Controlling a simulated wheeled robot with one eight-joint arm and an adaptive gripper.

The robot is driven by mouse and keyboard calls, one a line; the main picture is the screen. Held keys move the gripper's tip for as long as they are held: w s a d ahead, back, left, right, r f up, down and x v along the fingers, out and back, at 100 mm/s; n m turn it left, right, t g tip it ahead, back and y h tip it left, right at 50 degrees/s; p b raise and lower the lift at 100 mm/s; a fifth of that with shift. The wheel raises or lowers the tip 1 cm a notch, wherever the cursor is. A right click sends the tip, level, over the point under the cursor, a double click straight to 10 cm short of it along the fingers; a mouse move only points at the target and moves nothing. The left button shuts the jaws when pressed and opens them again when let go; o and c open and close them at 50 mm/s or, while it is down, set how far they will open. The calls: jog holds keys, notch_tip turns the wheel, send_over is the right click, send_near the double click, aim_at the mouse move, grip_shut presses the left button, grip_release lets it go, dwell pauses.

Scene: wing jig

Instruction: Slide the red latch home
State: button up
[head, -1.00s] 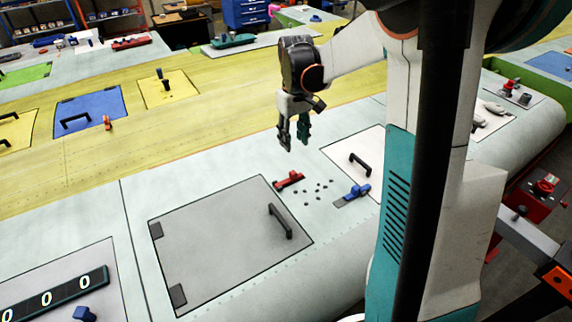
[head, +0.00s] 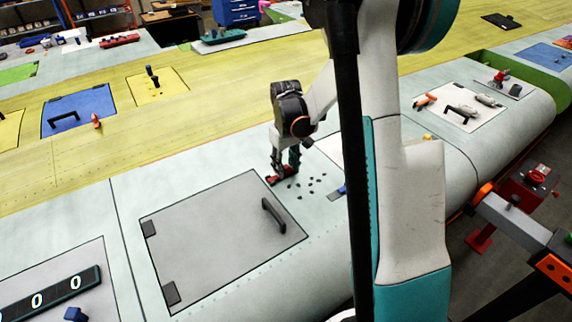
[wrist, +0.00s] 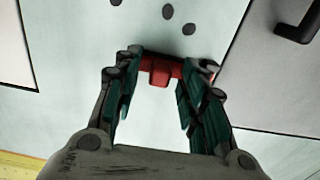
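The red latch (head: 275,180) lies on the pale wing skin, just beyond the upper right corner of the grey panel. My gripper (head: 284,170) is directly over it, pointing down, and hides part of it in the head view. In the wrist view the red latch (wrist: 160,72) lies between the fingertips, with its raised block near the middle. The fingers of my gripper (wrist: 168,62) are spread, with a gap between each finger and the block. Whether the fingertips touch the ends of the latch cannot be told.
Several dark dots (head: 311,181) mark the skin beside the latch. The grey panel (head: 200,235) has a black handle (head: 273,216).

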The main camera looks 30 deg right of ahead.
aim_at(275, 177)
grip_shut()
jog(key=shift+a+b, duration=0.45)
jog(key=shift+a, duration=1.55)
jog(key=shift+s+d, duration=0.1)
jog(key=shift+d, duration=0.05)
grip_release()
jog(key=shift+a, duration=0.25)
jog(key=shift+d, duration=0.1)
jog(key=shift+r, duration=0.1)
